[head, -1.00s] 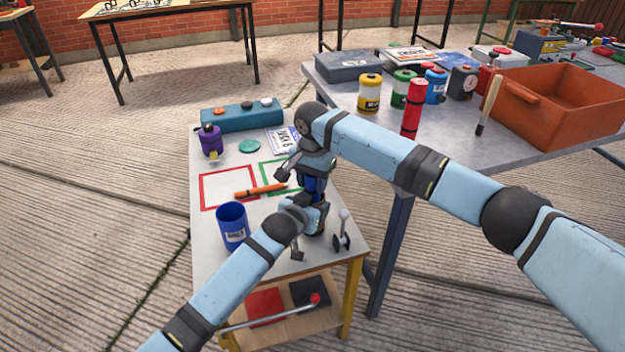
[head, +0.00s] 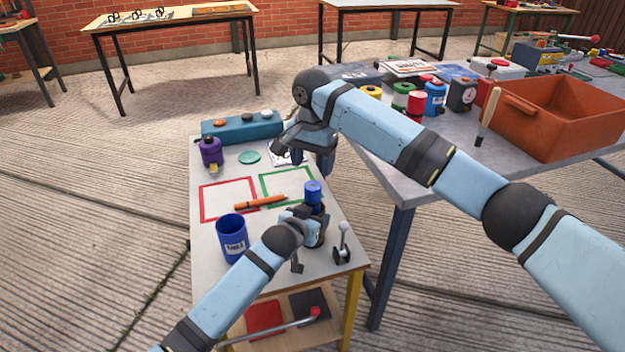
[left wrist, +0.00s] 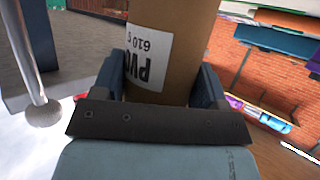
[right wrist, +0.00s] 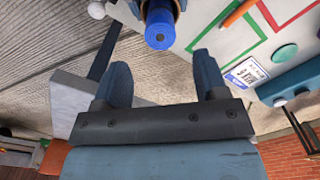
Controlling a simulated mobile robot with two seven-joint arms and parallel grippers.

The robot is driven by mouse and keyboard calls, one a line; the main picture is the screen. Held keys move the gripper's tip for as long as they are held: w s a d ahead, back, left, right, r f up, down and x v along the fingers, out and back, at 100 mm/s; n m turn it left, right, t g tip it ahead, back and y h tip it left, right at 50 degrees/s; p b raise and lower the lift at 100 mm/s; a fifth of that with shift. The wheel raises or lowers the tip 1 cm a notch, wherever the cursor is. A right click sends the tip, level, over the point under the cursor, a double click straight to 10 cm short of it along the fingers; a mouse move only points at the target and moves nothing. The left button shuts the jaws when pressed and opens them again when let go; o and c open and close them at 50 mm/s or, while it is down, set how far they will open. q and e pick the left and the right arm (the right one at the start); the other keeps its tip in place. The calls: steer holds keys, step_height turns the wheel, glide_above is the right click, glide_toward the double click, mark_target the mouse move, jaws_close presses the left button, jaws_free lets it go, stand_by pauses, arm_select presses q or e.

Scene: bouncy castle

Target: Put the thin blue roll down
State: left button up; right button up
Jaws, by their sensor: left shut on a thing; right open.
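The thin blue roll (head: 313,194) stands roughly upright in my left gripper (head: 316,226), over the front right of the small bench (head: 215,275). Its blue end sticks up above the fingers and also shows in the right wrist view (right wrist: 160,28). In the left wrist view, a brown wrapped part with a white printed label (left wrist: 170,40) fills the space between the fingers. The roll's lower end is hidden, so I cannot tell whether it touches the bench. My right gripper (head: 313,160) is open and empty, behind and above the roll; it also shows empty in its wrist view (right wrist: 160,65).
On the bench are a blue cup (head: 232,240), an orange marker (head: 260,202), red (head: 203,205) and green (head: 263,185) outlines, a purple bottle (head: 210,152) and a small lever (head: 343,240). A grey table (head: 420,170) with an orange crate (head: 560,125) stands to the right.

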steer(key=shift+r, duration=1.45)
arm_select(q)
steer(key=o, duration=1.3)
